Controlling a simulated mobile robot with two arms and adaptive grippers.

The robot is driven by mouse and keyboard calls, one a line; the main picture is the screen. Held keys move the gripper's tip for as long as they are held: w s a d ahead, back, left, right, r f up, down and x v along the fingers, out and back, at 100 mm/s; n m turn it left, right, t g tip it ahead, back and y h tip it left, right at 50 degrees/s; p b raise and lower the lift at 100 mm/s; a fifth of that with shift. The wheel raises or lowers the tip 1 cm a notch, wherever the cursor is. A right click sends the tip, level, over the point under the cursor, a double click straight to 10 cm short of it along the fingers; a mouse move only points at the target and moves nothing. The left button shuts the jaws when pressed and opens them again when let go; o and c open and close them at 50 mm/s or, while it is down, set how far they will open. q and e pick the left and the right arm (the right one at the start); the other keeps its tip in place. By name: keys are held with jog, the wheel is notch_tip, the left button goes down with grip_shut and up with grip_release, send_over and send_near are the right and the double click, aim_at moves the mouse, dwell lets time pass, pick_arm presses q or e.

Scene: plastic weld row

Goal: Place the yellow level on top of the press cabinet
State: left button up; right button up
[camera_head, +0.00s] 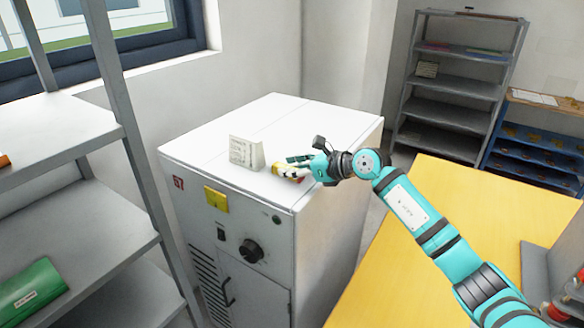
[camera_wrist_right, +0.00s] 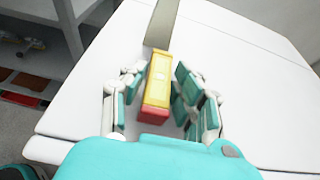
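The press cabinet (camera_head: 225,206) is a white box with a dial, a yellow label and a door on its front. The yellow level (camera_wrist_right: 158,83) is a small bar with a red end, between the fingers of my right gripper (camera_wrist_right: 160,75). In the head view my right gripper (camera_head: 293,166) is low over the cabinet top, near its front right part, and partly hides the level. Whether the level touches the top is hard to tell. My left gripper is out of view.
A pale block with printed lines (camera_head: 246,152) stands on the cabinet top, just left of the level. A grey shelf unit (camera_head: 80,185) stands at the left, another (camera_head: 455,85) at the back right. A yellow table (camera_head: 400,275) lies right of the cabinet. The back of the top is clear.

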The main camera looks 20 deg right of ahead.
jog(key=o, duration=0.3)
jog(key=shift+r, duration=0.15)
jog(key=shift+s+d, duration=0.2)
jog(key=shift+d, duration=0.05)
jog(key=b+v, duration=0.4)
jog(key=v, duration=0.7)
jog(key=shift+s+r, duration=0.15)
jog(key=shift+r, duration=0.2)
